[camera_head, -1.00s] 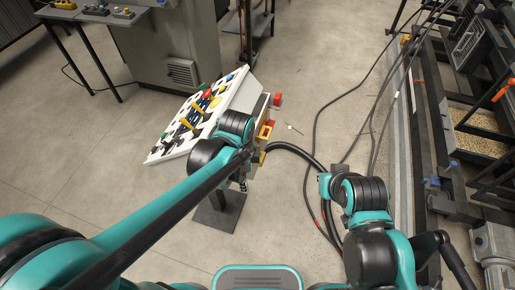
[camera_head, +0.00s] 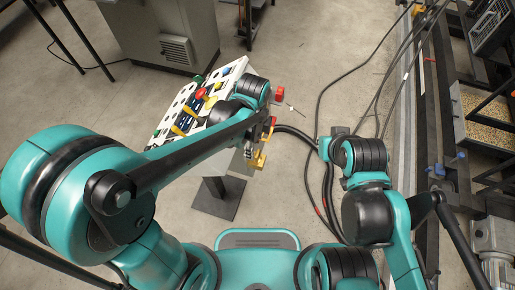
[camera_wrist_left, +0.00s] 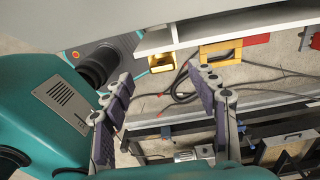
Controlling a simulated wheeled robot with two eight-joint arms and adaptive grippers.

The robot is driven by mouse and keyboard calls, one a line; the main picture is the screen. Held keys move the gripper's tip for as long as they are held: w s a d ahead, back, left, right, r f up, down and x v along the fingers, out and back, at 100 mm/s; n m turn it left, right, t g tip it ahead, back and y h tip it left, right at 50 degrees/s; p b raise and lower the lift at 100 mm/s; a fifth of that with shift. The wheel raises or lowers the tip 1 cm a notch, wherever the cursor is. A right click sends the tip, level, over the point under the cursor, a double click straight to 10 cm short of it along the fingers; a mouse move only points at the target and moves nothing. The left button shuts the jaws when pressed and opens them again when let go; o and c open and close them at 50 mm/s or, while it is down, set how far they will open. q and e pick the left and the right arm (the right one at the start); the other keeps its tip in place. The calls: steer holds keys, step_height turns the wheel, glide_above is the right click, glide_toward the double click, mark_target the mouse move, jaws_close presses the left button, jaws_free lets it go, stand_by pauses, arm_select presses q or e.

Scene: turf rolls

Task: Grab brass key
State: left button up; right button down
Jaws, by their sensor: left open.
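I cannot make out a brass key for certain in either view. A white tilted panel (camera_head: 190,112) with black, red, green, blue and yellow parts stands left of centre in the head view. My left gripper (camera_wrist_left: 165,82) is open and empty in the left wrist view, its two dark padded fingers wide apart. Beyond them are a yellow bracket (camera_wrist_left: 160,62), a yellow-framed holder (camera_wrist_left: 220,51) and a red block (camera_wrist_left: 256,39) by the panel's edge. In the head view my left arm hides part of the panel's right side. My right gripper does not show.
Black cables (camera_head: 318,165) run over the floor right of the panel's stand (camera_head: 218,198). A small thin item (camera_head: 296,109) lies on the floor. A grey cabinet (camera_head: 165,30) stands behind. A dark metal frame with a grain-filled tray (camera_head: 485,118) is at the right.

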mark_target(257, 153)
arm_select(q)
steer(key=shift+s+d+f+b, duration=0.1)
steer(key=shift+s+f+b, duration=0.05)
steer(key=shift+f, duration=0.35)
steer(key=shift+s+f+b, duration=0.1)
steer(key=shift+f+b, duration=0.05)
steer(key=shift+f, duration=0.3)
steer(key=f, duration=0.1)
steer(key=f+b, duration=0.1)
steer(key=f, duration=0.1)
steer(key=d+f+b, duration=0.1)
steer(key=f, duration=0.1)
steer(key=shift+w, duration=0.2)
steer(key=shift+a+r, duration=0.1)
steer(key=c, duration=1.3)
